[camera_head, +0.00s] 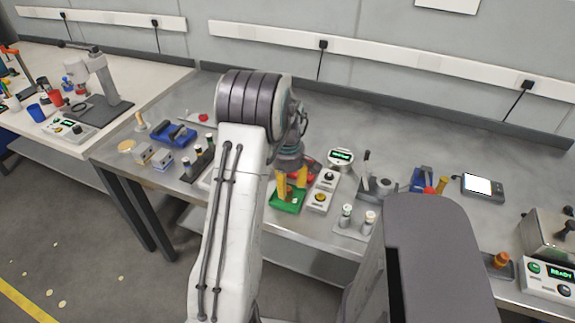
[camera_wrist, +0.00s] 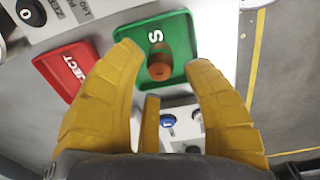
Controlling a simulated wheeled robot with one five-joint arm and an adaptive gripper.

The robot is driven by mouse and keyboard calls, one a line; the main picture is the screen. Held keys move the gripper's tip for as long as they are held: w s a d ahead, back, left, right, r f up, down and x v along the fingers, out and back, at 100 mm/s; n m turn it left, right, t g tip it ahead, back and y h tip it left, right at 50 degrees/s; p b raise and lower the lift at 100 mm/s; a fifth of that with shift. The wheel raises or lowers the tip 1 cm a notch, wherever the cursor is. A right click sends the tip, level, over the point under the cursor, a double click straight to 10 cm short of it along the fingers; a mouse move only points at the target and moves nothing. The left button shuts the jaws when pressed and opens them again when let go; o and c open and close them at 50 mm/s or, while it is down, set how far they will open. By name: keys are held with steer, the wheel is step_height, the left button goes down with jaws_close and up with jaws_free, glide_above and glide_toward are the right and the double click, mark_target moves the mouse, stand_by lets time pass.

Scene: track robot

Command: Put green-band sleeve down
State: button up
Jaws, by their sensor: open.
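A copper-coloured sleeve (camera_wrist: 160,68) stands on the green tray (camera_wrist: 178,30), seen from above in the wrist view. Its band colour cannot be made out from here. My gripper (camera_wrist: 164,58) is open, with its yellow fingers spread on either side of the sleeve and gaps visible between them and it. In the head view my gripper (camera_head: 292,184) points down over the green tray (camera_head: 286,206), which lies near the bench's front edge. The sleeve is hidden by my fingers there.
A red tray (camera_wrist: 68,72) marked REJECT lies beside the green one. A control box with a knob (camera_head: 320,200) stands close on the right. A holder with two capped cylinders (camera_head: 357,218) is further right. A blue fixture (camera_head: 173,134) stands to the left.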

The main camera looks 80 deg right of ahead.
mark_target(288, 189)
step_height(288, 189, up, 5)
steer(key=shift+f, duration=0.1)
steer(key=shift+r+b, duration=0.45)
steer(key=shift+b, duration=0.1)
steer(key=w+a+r, duration=0.4)
steer(key=w, duration=0.3)
steer(key=w+a+r, duration=0.3)
steer(key=w+r, duration=0.1)
steer(key=w, duration=0.4)
steer(key=w+a+r+n+t+h, duration=0.1)
steer(key=w+a+r, duration=0.1)
steer(key=w+a, duration=0.9)
steer(key=s+a+f+n+t, duration=0.1)
steer(key=s+a, duration=0.1)
steer(key=a, duration=1.1)
steer(key=s+a+f+t+y, duration=0.1)
steer(key=s+a, duration=0.2)
steer(key=a, duration=1.1)
steer(key=shift+s+a+n+b, duration=0.25)
steer(key=shift+n+b, duration=0.15)
steer(key=shift+r, duration=0.1)
